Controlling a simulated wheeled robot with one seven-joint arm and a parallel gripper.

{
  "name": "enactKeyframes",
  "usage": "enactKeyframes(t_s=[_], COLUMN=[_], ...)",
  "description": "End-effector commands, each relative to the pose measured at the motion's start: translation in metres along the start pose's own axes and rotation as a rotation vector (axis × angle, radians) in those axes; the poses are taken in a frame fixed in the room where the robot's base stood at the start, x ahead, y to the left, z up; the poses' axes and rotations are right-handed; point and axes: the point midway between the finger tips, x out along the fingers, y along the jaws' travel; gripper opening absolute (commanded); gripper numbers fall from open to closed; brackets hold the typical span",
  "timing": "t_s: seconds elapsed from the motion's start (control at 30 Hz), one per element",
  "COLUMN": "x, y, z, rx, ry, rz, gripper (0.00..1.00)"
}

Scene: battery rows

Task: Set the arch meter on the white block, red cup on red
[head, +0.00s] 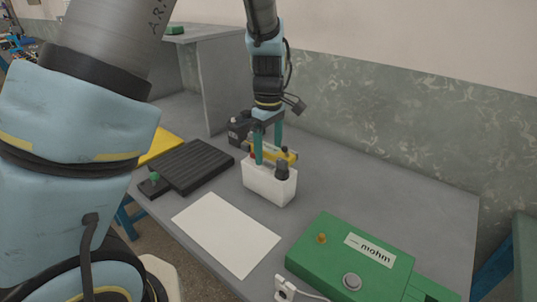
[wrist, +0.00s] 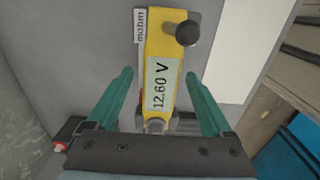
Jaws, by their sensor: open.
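The yellow arch meter (head: 288,156) is at the top of the white block (head: 268,187) in the head view. In the wrist view the meter (wrist: 168,50) shows 12.60 V on its display. A dark cylinder (head: 282,170) stands at the block's right end, and a dark round knob shows in the wrist view (wrist: 187,33). A small red part (head: 252,156) shows at the block's left end, partly behind a finger. I cannot tell how the red cup meets the red. My gripper (head: 268,155) is open, its teal fingers either side of the meter (wrist: 159,75).
A black ribbed mat (head: 190,166) and small dark stand (head: 153,186) lie left. A white sheet (head: 226,234) lies in front. A green mohm box (head: 350,262) stands front right. A dark device (head: 239,129) stands behind the block.

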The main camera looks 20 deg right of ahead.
Motion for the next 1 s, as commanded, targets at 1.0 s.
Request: enactKeyframes(t_s=[1.0], x=[-0.09], y=[0.0], z=[0.0], rx=[-0.002], ry=[0.0], rz=[0.001], gripper=[0.85])
